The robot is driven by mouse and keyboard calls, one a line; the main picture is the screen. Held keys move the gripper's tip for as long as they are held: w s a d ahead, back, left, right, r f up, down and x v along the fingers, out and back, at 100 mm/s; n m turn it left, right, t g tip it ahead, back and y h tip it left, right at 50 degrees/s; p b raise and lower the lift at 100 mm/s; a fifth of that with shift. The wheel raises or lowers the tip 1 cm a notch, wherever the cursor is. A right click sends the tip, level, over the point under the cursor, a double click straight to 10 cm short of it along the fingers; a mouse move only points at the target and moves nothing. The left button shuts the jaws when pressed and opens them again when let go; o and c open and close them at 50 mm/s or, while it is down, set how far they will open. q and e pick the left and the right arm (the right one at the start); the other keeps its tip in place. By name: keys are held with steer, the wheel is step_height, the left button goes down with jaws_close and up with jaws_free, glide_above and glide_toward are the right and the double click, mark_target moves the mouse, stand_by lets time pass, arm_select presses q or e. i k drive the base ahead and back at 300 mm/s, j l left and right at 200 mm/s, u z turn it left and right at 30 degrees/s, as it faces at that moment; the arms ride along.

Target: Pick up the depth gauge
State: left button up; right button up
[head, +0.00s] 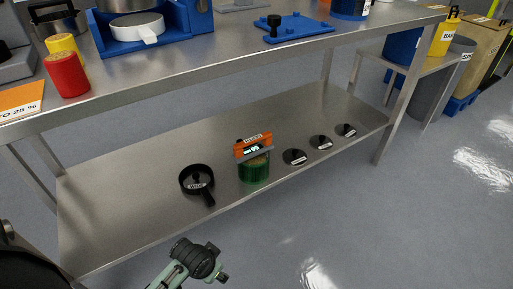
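The depth gauge appears to be the orange device with a small lit display (254,147) on the lower shelf. It has a grey crossbar and sits on top of a green transparent cylinder (254,172), upright near the shelf's front edge. My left gripper (219,263) is at the bottom of the head view, in front of and below the shelf edge, apart from the gauge. Its fingertips look spread with nothing between them. My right gripper is not in view.
A black round tool with a handle (197,182) lies left of the gauge. Several black discs (295,157) lie to its right. The upper tabletop (215,62) overhangs the lower shelf (130,205). The floor in front is clear.

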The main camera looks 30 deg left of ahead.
mark_target(239, 155)
steer(key=i+u, duration=0.1)
steer(key=u, duration=0.35)
steer(key=l+u, duration=0.2)
steer(key=u, duration=0.2)
steer(key=i+l+u, duration=0.15)
steer(key=u, duration=0.3)
steer(key=i+l+u, duration=0.1)
steer(key=l+u, duration=0.2)
steer(key=l, duration=0.2)
steer(key=i+l+u, duration=0.1)
steer(key=l+u, duration=0.25)
steer(key=l, duration=0.15)
